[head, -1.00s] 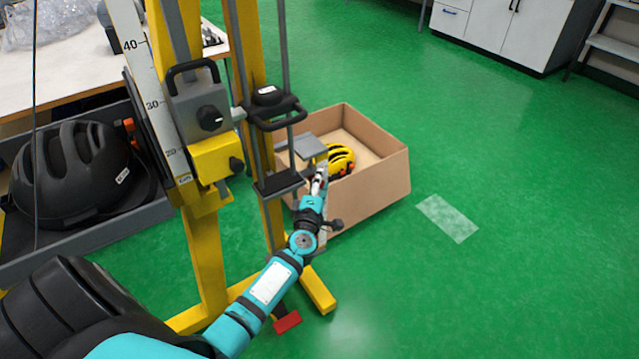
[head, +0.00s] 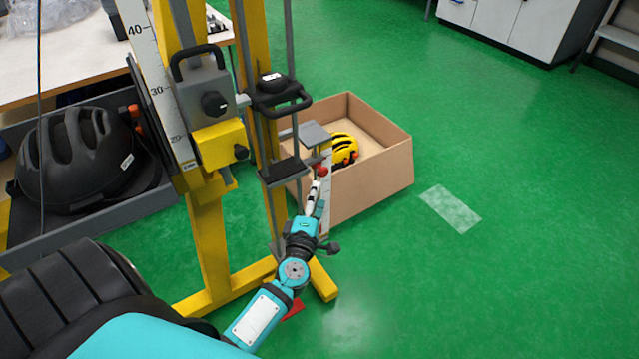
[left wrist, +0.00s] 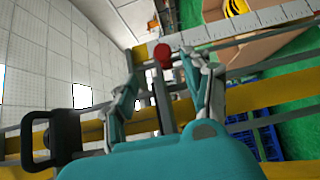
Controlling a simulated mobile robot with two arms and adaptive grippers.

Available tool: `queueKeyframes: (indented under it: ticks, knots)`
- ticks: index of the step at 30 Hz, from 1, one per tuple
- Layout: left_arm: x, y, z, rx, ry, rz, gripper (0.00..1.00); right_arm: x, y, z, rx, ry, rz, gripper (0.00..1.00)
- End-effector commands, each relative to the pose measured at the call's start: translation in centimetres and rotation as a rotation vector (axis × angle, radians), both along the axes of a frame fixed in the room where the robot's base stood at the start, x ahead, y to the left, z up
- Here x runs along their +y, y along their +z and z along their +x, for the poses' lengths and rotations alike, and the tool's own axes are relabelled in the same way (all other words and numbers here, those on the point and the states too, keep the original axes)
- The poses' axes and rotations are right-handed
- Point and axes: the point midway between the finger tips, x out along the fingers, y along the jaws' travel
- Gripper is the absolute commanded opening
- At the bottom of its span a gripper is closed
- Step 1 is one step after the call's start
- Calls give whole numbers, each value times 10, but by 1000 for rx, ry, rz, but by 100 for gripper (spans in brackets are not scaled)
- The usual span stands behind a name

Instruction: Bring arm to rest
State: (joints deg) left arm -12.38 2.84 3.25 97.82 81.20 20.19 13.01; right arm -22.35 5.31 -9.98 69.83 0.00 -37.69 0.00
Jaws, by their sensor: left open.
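My left arm reaches from the bottom left towards the drop tower in the head view. My left gripper (head: 317,184) is at the tower's lower right side, close to a red ball knob (head: 322,170). In the left wrist view the two fingers (left wrist: 158,82) are spread apart with nothing clamped between them. The red knob (left wrist: 162,55) on a grey rod shows in line with the gap; whether a finger touches it, I cannot tell. My right gripper is in neither view.
The yellow tower post (head: 206,240) with its grey release box (head: 205,95) stands beside the arm. A cardboard box (head: 372,188) holding a yellow helmet (head: 343,148) is behind the gripper. A black helmet (head: 75,160) sits in a grey tray at left. Green floor at right is mostly clear.

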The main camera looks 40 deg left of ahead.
Motion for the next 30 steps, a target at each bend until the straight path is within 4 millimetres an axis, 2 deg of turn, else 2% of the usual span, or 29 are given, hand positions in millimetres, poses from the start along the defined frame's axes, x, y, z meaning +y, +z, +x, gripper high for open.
queueKeyframes:
  ticks: [1, 6, 23, 26, 29, 30]
  knots:
    - [-3, -1, -7, 1, 0, 0, 50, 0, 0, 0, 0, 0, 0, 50]
    - [-7, 0, -17, -1, 0, 1, 50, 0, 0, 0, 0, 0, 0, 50]
    - [-8, 0, -17, 2, -4, 4, 50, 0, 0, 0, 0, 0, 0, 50]
    - [-20, -13, -17, 44, -52, 57, 50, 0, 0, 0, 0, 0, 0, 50]
    - [-49, -46, -19, 151, -182, 192, 50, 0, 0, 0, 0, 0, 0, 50]
    - [-65, -66, -22, 212, -254, 264, 50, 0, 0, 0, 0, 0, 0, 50]
